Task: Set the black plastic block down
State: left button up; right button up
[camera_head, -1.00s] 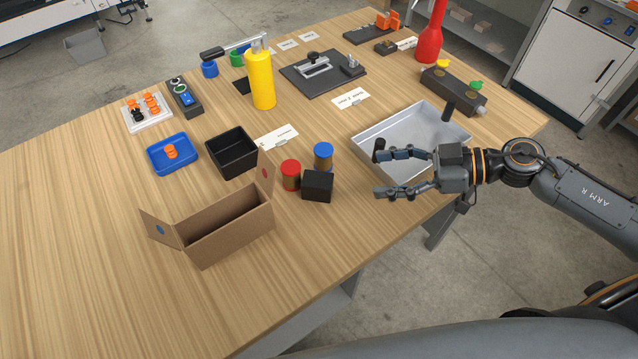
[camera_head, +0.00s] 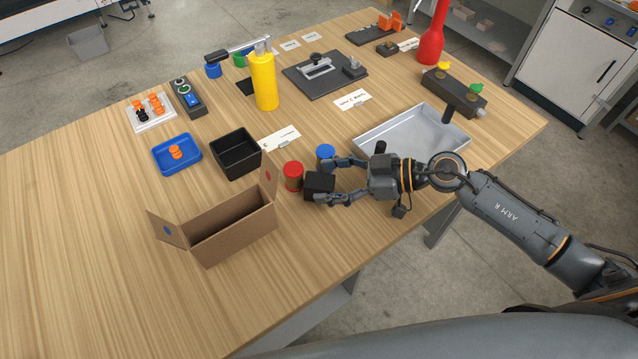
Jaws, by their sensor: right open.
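The black plastic block (camera_head: 319,184) sits on the wooden table, right of the open cardboard box (camera_head: 232,230). My right gripper (camera_head: 332,180) is open, with one finger on the far side of the block and one on the near side. Whether the fingers touch it cannot be told. My left gripper is not in view.
A red-topped jar (camera_head: 293,177) stands close left of the block and a blue-topped jar (camera_head: 325,154) just behind it. A metal tray (camera_head: 431,118) lies behind my right arm. A black bin (camera_head: 236,155) stands behind the box. The table's left side (camera_head: 80,230) is clear.

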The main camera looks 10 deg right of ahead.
aim_at(331, 182)
grip_shut()
dwell(0.3)
jog(key=shift+r, duration=0.55)
notch_tip(331, 182, up, 2)
jog(key=shift+d+r, duration=0.1)
jog(key=shift+r, duration=0.05)
jog(key=s+a+r+p, duration=0.4)
jog(key=s+r, duration=0.5)
jog(key=s, duration=0.4)
jog(key=shift+a+r, duration=0.35)
jog(key=shift+a, duration=0.35)
jog(key=w+d+m+t+h, duration=0.1)
jog(key=w+d+m+t, duration=0.1)
jog(key=w+d, duration=0.6)
jog(key=d, duration=0.5)
jog(key=shift+w+r+m+t, duration=0.15)
jog(key=shift+w+m+t, duration=0.15)
jog(key=shift+w+t, duration=0.1)
